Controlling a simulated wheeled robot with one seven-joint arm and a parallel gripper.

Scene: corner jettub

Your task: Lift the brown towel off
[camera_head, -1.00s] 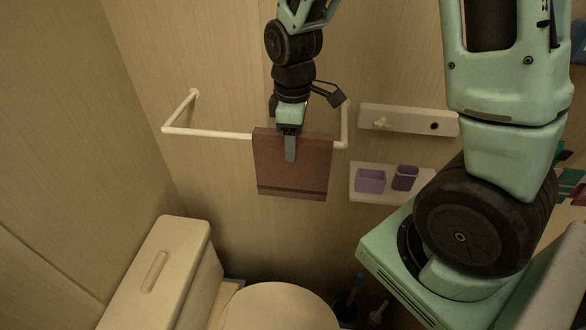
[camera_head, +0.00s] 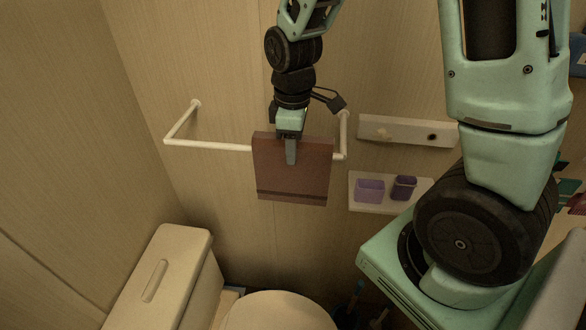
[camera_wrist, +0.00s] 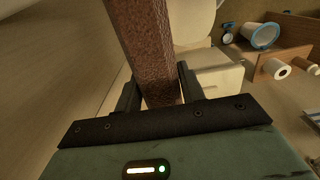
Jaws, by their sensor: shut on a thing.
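The brown towel (camera_head: 292,178) hangs flat over the right part of the white towel bar (camera_head: 212,145) on the wall in the head view. My gripper (camera_head: 291,155) is at the towel's top edge, with one finger showing in front of the cloth. The other finger is hidden behind it. In the wrist view the towel (camera_wrist: 147,50) runs between the two dark fingers of my gripper (camera_wrist: 160,90), which are shut on it. The bar stretch behind the towel is hidden, so I cannot tell whether cloth and bar touch.
A white toilet with its tank (camera_head: 165,275) stands below left. A shelf (camera_head: 360,205) with a purple box (camera_head: 369,190) and a dark purple cup (camera_head: 404,187) is on the wall at right, under a white wall panel (camera_head: 405,131).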

